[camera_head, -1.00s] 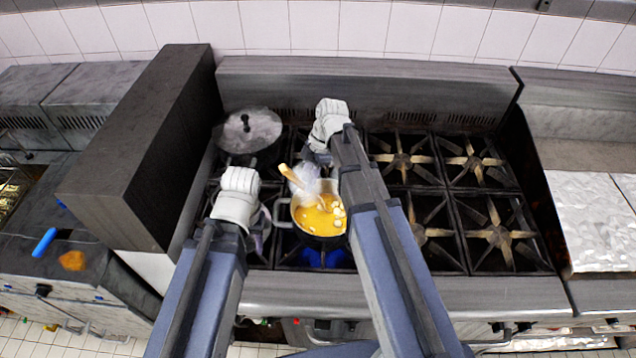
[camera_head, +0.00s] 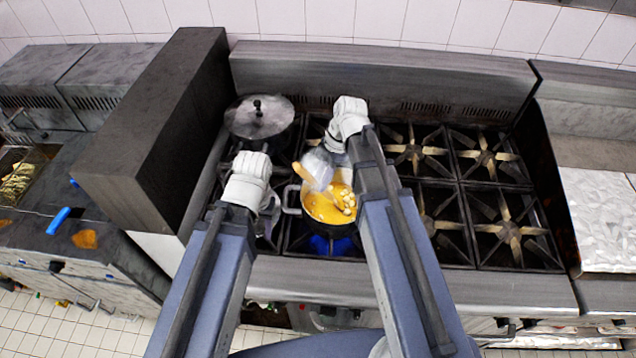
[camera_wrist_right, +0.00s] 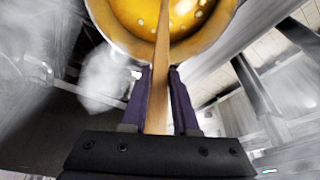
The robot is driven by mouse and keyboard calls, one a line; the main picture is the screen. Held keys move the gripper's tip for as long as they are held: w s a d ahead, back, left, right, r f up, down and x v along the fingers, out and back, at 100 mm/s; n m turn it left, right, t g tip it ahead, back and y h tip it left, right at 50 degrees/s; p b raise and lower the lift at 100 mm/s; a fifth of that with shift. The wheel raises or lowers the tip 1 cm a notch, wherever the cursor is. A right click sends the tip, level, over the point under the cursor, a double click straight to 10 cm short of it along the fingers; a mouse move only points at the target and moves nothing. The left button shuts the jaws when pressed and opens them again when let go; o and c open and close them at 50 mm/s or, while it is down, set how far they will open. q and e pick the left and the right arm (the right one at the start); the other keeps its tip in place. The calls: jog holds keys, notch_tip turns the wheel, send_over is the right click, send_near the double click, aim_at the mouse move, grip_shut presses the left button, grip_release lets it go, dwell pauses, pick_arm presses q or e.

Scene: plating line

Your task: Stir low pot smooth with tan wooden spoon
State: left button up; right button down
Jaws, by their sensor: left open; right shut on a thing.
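The low pot (camera_head: 327,213) stands on a front-left burner with a blue flame under it. It holds yellow-orange food with pale lumps. My right gripper (camera_wrist_right: 160,100) is shut on the tan wooden spoon (camera_wrist_right: 157,85), whose far end reaches into the pot. In the head view the spoon's handle (camera_head: 300,172) rises at the pot's upper left, and the right gripper is partly hidden by a pale haze. My left gripper (camera_head: 273,204) is open beside the pot's left loop handle (camera_head: 289,199); I cannot tell whether they touch.
A lidded pot (camera_head: 259,117) stands on the back-left burner. The burners (camera_head: 463,190) to the right are empty. A tall dark panel (camera_head: 158,130) walls the range on the left. A blue-handled tool (camera_head: 58,221) lies on the left counter.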

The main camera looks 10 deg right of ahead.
aim_at(303, 166)
jog(key=shift+w+d, duration=0.1)
jog(key=shift+w, duration=0.25)
jog(key=shift+r, duration=0.1)
jog(key=a+r+p, duration=0.1)
jog(key=r+p, duration=0.1)
jog(key=a+r+p, duration=0.1)
jog(key=r+p, duration=0.1)
jog(key=a+r+p, duration=0.1)
jog(key=r+p, duration=0.2)
jog(key=shift+s+a, duration=0.25)
jog(key=shift+s, duration=0.15)
jog(key=shift+s+a+r+p, duration=0.15)
jog(key=shift+a+r+p, duration=0.35)
jog(key=shift+r+p, duration=0.4)
notch_tip(303, 166, up, 4)
jog(key=p, duration=0.4)
